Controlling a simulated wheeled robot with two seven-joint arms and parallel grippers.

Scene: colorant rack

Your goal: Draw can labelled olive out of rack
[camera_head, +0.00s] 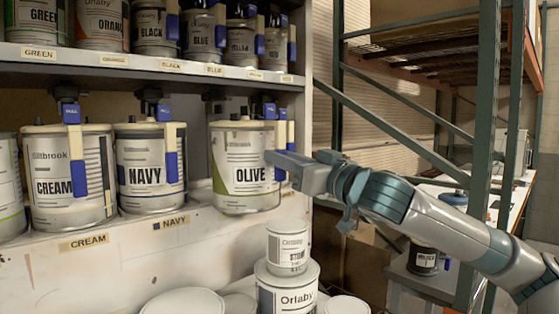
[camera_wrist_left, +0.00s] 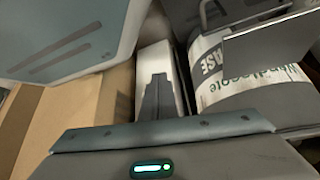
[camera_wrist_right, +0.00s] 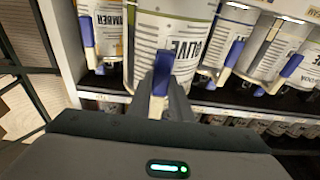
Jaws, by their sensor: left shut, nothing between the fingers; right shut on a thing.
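The olive can (camera_head: 232,150) stands upright at the right end of the middle shelf, its lower part covering the shelf's front edge. It also shows in the right wrist view (camera_wrist_right: 195,50). My right gripper (camera_head: 278,160) is at the can's right side. In the right wrist view the fingers (camera_wrist_right: 159,98) are shut on the can's blue-ended handle (camera_wrist_right: 162,72). Whether the can's base touches the shelf is unclear. My left gripper shows only in the left wrist view (camera_wrist_left: 157,95); it is shut and empty, beside a can labelled BASE (camera_wrist_left: 250,75).
A navy can (camera_head: 148,172) and a cream can (camera_head: 62,185) stand left of the olive one. The upper shelf (camera_head: 150,73) holds more cans. Stacked white cans (camera_head: 287,285) stand below the olive can. A green metal post (camera_head: 485,130) rises behind my right arm.

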